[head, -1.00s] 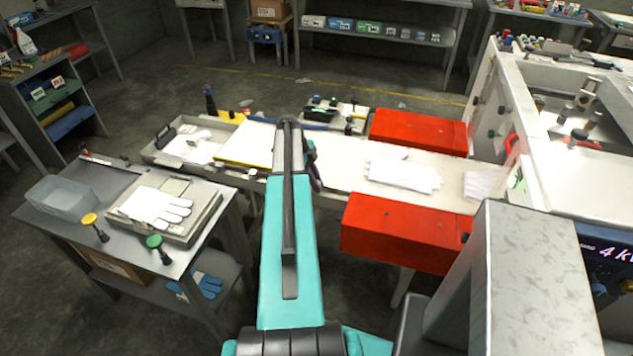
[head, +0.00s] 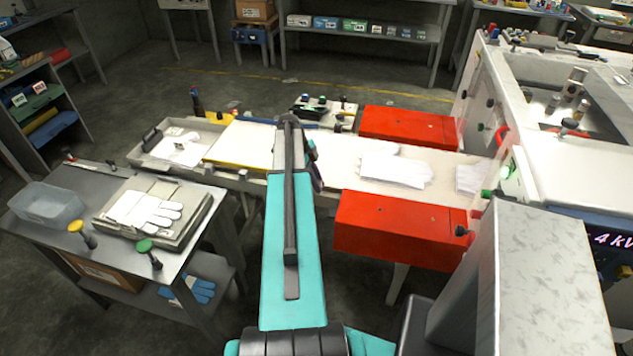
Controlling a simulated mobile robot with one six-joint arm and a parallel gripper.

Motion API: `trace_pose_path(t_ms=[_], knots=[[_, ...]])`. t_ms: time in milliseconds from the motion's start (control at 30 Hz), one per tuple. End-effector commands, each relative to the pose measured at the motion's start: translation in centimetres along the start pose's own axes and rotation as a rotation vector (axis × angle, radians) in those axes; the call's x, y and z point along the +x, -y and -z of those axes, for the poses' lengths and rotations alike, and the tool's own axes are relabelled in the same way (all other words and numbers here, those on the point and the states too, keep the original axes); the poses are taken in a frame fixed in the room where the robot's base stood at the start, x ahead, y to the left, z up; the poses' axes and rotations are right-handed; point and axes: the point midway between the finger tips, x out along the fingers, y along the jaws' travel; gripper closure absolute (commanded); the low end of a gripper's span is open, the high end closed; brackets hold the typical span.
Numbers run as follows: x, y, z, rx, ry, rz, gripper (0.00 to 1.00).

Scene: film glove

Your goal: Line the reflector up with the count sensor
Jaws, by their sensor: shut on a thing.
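My arm reaches forward over the belt. Its dark far end covers part of the belt, and the fingers of my gripper are hidden behind it. I cannot make out the reflector or the count sensor. A pale belt (head: 345,150) runs left to right, with a white glove stack (head: 393,171) on it and another white piece (head: 468,179) nearer the machine. A red housing (head: 407,125) stands on the far side of the belt and another red housing (head: 400,228) on the near side.
A grey side table (head: 190,245) at left holds a clear bin (head: 46,203), a tray with a white glove (head: 145,207), a yellow knob (head: 77,227) and a green knob (head: 146,245). A large white machine (head: 575,160) blocks the right. Open floor lies beyond the belt.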

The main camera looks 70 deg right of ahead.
Motion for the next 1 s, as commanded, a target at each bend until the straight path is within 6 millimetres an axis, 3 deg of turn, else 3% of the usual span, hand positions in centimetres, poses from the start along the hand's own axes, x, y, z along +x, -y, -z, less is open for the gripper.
trace_pose_path(t_ms=[300,333,433,1000], knots=[[-0.3,-0.2,-0.4,-0.005,-0.003,0.006,1.00],[-0.3,-0.2,-0.5,-0.006,-0.003,0.007,0.78],[-0.4,-0.2,-0.6,-0.008,-0.002,0.007,0.64],[-1.4,-0.3,-0.8,-0.010,0.000,0.008,0.64]])
